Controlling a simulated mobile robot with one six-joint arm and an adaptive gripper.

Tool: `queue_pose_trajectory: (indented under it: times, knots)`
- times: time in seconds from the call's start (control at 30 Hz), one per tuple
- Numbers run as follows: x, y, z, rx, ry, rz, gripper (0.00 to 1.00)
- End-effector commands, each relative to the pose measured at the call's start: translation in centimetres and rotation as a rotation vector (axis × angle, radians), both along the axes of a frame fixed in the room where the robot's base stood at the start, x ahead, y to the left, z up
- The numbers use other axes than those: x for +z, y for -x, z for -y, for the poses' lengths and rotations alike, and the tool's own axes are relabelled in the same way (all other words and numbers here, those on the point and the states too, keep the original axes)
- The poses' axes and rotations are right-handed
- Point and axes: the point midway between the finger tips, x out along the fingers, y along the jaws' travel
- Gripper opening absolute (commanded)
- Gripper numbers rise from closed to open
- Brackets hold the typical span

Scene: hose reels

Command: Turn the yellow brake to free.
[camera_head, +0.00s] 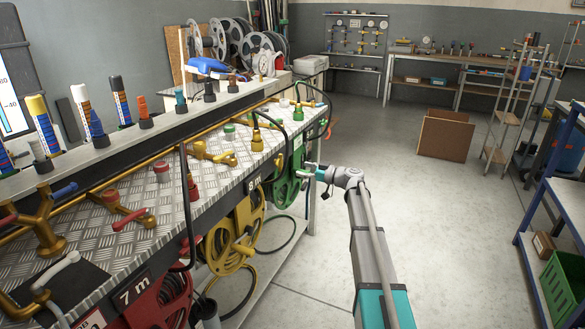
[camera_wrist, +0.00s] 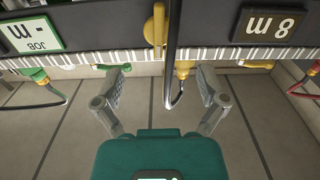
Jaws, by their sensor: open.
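A yellow lever-like part with a rounded end (camera_wrist: 157,26) hangs at the dark front edge of the bench in the wrist view, just left of a black hose. It looks like the yellow brake, but its setting cannot be told. My gripper (camera_wrist: 163,80) is open and empty, its fingers spread below this part and apart from it. In the head view my gripper (camera_head: 308,171) is beside the bench front, near the green reel (camera_head: 286,182). The yellow hose reel (camera_head: 236,236) hangs under the "8 m" plate (camera_head: 253,183); the brake is not clearly visible there.
A black hose (camera_wrist: 172,55) loops down between the fingers, close to a yellow fitting (camera_wrist: 183,70). A "JOB" plate (camera_wrist: 33,35) is on the left. A red reel (camera_head: 160,302) hangs nearer me.

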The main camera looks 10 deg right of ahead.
Motion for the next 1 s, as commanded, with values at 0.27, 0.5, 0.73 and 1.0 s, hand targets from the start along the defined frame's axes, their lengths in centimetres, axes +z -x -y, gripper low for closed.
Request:
queue_pose_trajectory:
  times: [0.27, 0.5, 0.73, 1.0]
  knots:
    - [0.0, 1.6, 2.0, 0.0, 0.0, 0.0, 0.92]
    - [0.0, 1.7, 2.2, 0.001, 0.0, 0.0, 0.92]
    - [0.0, 1.7, 2.1, 0.002, 0.002, -0.003, 0.81]
    - [-1.8, 4.2, -0.4, 0.038, 0.039, -0.111, 0.81]
